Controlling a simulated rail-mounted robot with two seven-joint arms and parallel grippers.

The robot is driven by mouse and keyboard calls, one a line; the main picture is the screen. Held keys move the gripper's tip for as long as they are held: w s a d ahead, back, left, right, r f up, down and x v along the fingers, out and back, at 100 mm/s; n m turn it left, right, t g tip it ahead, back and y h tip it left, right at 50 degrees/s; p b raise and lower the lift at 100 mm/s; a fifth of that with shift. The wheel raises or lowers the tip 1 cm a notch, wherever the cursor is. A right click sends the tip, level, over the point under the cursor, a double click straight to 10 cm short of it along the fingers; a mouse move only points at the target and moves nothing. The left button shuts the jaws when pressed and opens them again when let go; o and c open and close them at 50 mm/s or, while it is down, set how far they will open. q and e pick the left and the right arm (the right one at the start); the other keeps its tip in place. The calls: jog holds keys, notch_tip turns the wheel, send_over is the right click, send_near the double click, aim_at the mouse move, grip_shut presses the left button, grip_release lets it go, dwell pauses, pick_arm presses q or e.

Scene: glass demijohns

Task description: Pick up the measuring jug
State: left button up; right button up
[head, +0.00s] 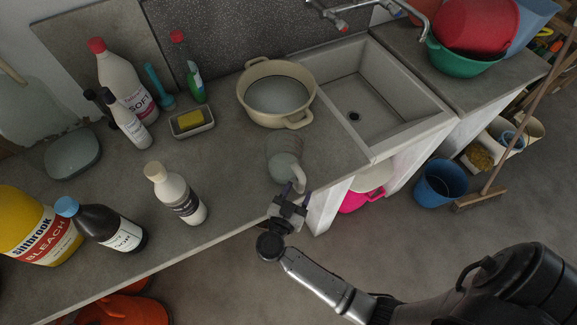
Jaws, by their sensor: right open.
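A see-through measuring jug (284,166) stands on the grey worktop near its front edge, below the two-handled pot. Its clear upper part is faint against the worktop, and its pale handle (299,179) points toward the front edge. My right gripper (291,193) reaches in from the lower right. It is open, with its fingers close to the handle; I cannot tell whether they touch it or sit around it. My left gripper is not in view.
A cream pot (277,93) stands behind the jug, with a sink (372,100) to the right. A white bottle (176,193) stands to the left, and a dark bottle (100,226) and yellow bleach container (35,228) farther left. Worktop between jug and white bottle is clear.

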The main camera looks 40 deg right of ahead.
jog(key=shift+x, duration=1.4)
jog(key=shift+c, duration=0.5)
grip_shut()
